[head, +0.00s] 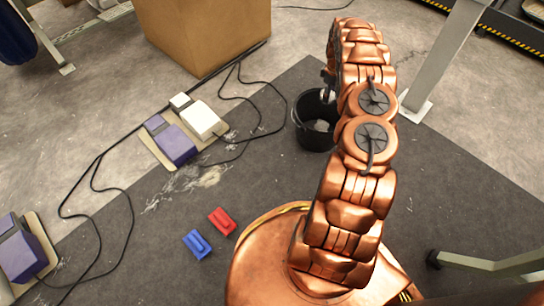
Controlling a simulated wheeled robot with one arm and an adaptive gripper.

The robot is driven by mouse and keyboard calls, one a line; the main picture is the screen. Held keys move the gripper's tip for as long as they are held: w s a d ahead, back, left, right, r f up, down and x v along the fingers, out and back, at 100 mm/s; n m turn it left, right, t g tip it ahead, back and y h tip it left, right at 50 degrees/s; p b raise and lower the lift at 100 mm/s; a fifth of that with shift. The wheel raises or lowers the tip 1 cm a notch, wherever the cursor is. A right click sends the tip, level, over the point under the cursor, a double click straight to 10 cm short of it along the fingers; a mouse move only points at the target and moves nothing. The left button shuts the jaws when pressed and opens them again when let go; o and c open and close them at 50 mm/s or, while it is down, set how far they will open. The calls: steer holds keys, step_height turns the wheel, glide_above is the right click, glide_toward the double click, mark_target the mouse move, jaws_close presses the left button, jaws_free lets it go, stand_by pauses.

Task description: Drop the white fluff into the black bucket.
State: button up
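The black bucket (311,138) stands upright on the dark mat, just left of my arm, which hides its right side. A small pale patch (320,125) shows inside the bucket; I cannot tell for sure that it is white fluff. My gripper (326,92) is over the far part of the bucket's mouth, mostly hidden behind my copper arm. A small whitish spot shows near its tip, too small to identify. I cannot see whether the fingers are open or shut.
White and purple pedal-like boxes (177,147) lie on a board to the left, with black cables around them. A red block (222,221) and a blue block (197,244) lie near my base. A cardboard box (200,35) stands behind. A metal post (440,60) stands right of my arm.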

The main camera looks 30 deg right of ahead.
steer(key=o, duration=0.5)
steer(key=shift+r, duration=0.15)
step_height(320, 180, up, 12)
steer(key=shift+f, duration=0.15)
stand_by(0.4)
